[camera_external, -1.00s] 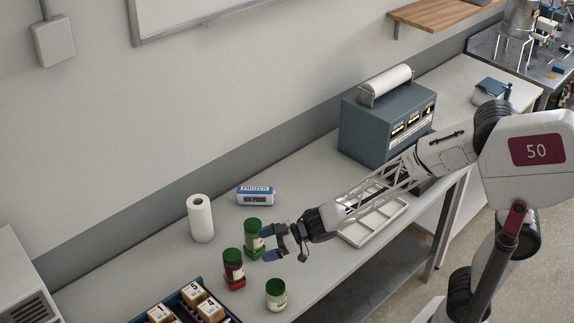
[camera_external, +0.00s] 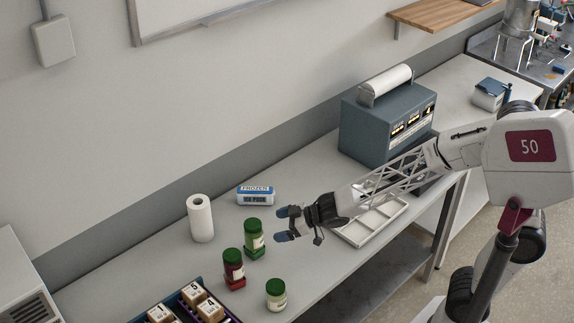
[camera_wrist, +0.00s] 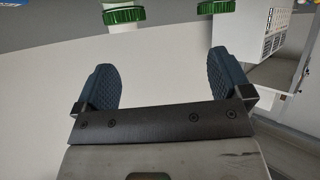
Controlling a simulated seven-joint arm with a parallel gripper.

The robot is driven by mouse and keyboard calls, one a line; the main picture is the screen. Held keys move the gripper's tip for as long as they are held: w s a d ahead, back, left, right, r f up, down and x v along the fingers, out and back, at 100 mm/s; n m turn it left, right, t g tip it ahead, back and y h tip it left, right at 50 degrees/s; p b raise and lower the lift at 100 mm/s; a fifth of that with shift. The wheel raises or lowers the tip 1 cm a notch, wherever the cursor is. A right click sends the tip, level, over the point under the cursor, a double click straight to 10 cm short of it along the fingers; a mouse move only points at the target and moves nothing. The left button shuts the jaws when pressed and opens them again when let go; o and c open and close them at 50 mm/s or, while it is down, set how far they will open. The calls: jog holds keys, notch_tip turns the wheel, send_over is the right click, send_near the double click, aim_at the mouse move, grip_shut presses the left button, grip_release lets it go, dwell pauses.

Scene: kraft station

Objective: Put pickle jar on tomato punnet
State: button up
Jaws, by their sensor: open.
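A green jar with a green lid (camera_external: 253,229), which looks like the pickle jar, stands upright on the bench. A low green base shows beneath it. A red jar with a green lid (camera_external: 233,263) stands at its lower left, with a low red base (camera_external: 236,284) beneath. I cannot tell for sure which base is the tomato punnet. My gripper (camera_external: 279,225) is open and empty, above the bench just right of the green jar and apart from it. In the wrist view, two green lids (camera_wrist: 124,15) (camera_wrist: 215,6) show beyond my open fingers; which jars they belong to is unclear.
A pale jar with a green lid (camera_external: 276,294) stands near the front edge. A paper roll (camera_external: 201,219) and an ice pack (camera_external: 255,195) are toward the wall. A crate of numbered boxes (camera_external: 226,313) is at the bottom. A white tray (camera_external: 372,222) lies under my arm.

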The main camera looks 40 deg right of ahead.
jog(key=s+d+r+m+g+h, duration=0.1)
jog(key=s+d+r+m+h, duration=0.2)
jog(key=d, duration=0.9)
jog(key=s+d+r+m+h, duration=0.1)
jog(key=s+d+m+h, duration=0.3)
jog(key=d, duration=0.7)
jog(key=s+d+m+g, duration=0.1)
jog(key=s+d+g, duration=0.2)
jog(key=s, duration=0.7)
jog(key=s+d+r+m+g+h, duration=0.1)
jog(key=s+d+g, duration=0.2)
jog(key=s+d, duration=0.3)
jog(key=s, duration=0.4)
jog(key=shift+s+d, duration=0.2)
jog(key=shift+d, duration=0.05)
jog(key=shift+h, duration=0.3)
